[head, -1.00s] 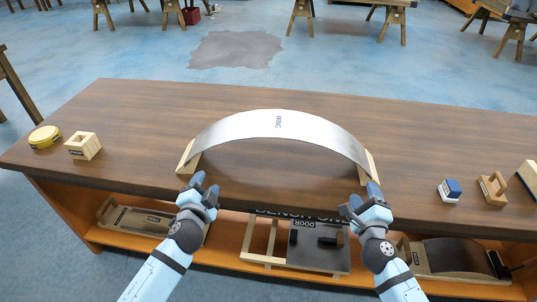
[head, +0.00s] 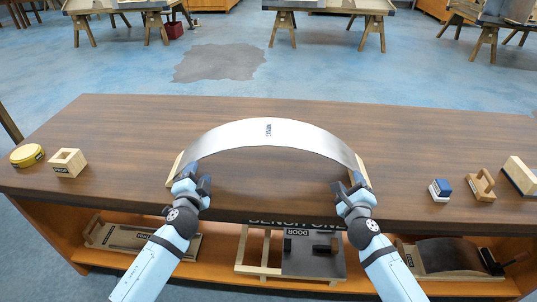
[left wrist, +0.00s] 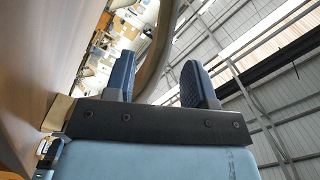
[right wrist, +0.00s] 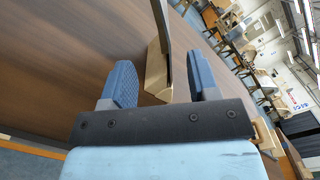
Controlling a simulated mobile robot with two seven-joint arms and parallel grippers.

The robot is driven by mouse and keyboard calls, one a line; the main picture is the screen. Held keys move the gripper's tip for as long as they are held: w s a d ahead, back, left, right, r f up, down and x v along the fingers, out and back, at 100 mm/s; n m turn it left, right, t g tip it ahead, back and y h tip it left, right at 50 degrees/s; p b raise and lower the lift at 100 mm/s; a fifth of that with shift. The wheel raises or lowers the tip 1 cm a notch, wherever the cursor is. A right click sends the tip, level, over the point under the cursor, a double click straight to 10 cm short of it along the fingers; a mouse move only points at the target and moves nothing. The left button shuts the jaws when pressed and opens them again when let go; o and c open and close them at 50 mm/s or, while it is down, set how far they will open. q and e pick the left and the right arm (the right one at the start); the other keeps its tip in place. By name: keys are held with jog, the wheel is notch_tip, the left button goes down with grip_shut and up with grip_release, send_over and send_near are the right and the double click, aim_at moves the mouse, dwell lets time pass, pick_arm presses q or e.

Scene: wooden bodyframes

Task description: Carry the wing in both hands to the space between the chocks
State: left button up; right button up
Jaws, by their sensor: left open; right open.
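The wing (head: 268,132) is an arched silver panel with a dark label, standing on the bench (head: 440,140). A pale wooden block sits at its left end (head: 174,168) and another at its right end (head: 363,170). My left gripper (head: 194,180) is open at the wing's left end; in the left wrist view the wing's curved edge (left wrist: 158,50) shows between the fingers. My right gripper (head: 349,185) is open at the right end; in the right wrist view the wing's edge (right wrist: 163,25) and a wooden block (right wrist: 157,75) show between the fingers. I see no grip on it.
A yellow round tin (head: 27,155) and a wooden box (head: 68,163) are at the bench's left. A blue-white block (head: 439,190) and a wooden piece (head: 481,184) are at its right. The shelf below holds a door (head: 310,262) and other panels. The bench behind the wing is clear.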

aim_at(204, 152)
pick_arm(q)
jog(key=w, duration=0.8)
jog(key=shift+w, duration=0.3)
pick_arm(e)
jog(key=w, duration=0.8)
jog(key=shift+w, duration=0.3)
pick_arm(q)
jog(key=shift+c, duration=0.2)
pick_arm(e)
jog(key=shift+c, duration=0.2)
pick_arm(q)
grip_shut()
pick_arm(e)
grip_shut()
pick_arm(q)
jog(key=shift+r, duration=0.1)
pick_arm(e)
jog(key=shift+r, duration=0.1)
